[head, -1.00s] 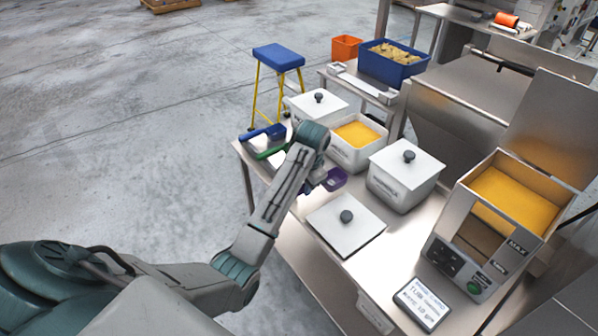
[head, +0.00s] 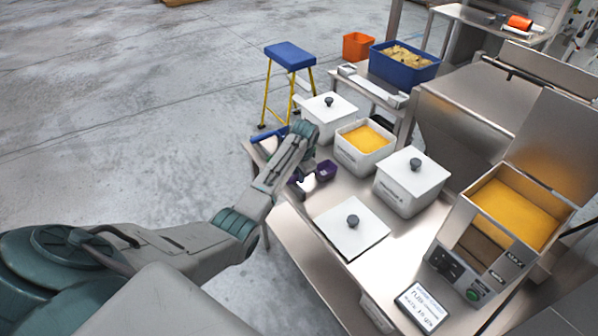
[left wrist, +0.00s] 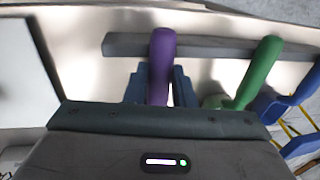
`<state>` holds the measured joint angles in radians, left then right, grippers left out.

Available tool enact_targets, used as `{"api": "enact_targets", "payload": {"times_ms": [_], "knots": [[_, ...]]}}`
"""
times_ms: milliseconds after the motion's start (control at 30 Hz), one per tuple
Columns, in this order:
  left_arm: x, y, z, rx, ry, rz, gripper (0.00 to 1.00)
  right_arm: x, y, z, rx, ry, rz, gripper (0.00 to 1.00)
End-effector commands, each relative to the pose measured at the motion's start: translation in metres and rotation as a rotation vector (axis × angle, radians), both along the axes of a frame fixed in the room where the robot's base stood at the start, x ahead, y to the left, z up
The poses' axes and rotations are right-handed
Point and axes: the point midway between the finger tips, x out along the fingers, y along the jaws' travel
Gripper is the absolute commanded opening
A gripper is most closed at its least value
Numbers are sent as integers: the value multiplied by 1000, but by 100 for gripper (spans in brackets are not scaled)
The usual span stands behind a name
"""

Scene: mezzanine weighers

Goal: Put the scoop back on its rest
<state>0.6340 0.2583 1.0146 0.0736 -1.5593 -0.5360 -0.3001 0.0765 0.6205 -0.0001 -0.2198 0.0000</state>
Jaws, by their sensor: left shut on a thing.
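My left gripper (left wrist: 160,90) is shut on the purple scoop's handle (left wrist: 161,55). In the head view the purple scoop (head: 326,170) shows beside the gripper (head: 305,179), over the table's left part. The grey bar of the rest (left wrist: 215,47) runs across the left wrist view. The purple handle overlaps this bar in the picture; I cannot tell whether they touch. A green scoop (left wrist: 260,72) and a blue scoop (left wrist: 290,100) are at the bar, right of the purple one. In the head view my arm hides most of the rest. My right gripper is out of view.
A white tub with yellow contents (head: 364,152), lidded white tubs (head: 411,190) (head: 326,118) and a flat white lid (head: 351,240) stand on the steel table. A weigher (head: 480,262) is at right. A blue stool (head: 289,55) stands behind.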

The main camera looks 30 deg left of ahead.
Motion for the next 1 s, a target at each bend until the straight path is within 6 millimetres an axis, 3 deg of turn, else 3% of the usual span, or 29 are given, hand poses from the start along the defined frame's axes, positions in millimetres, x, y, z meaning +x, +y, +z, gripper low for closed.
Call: {"api": "enact_targets", "payload": {"times_ms": [267,300,333,733,1000], "knots": [[0,0,-3,0,0,0,0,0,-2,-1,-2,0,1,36],[0,0,-3,0,0,0,28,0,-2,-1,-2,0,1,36],[0,0,-3,0,0,0,32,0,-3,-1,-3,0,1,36],[0,-1,6,0,-2,0,32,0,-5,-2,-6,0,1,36],[-4,-9,57,0,-5,-1,32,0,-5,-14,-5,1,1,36]]}}
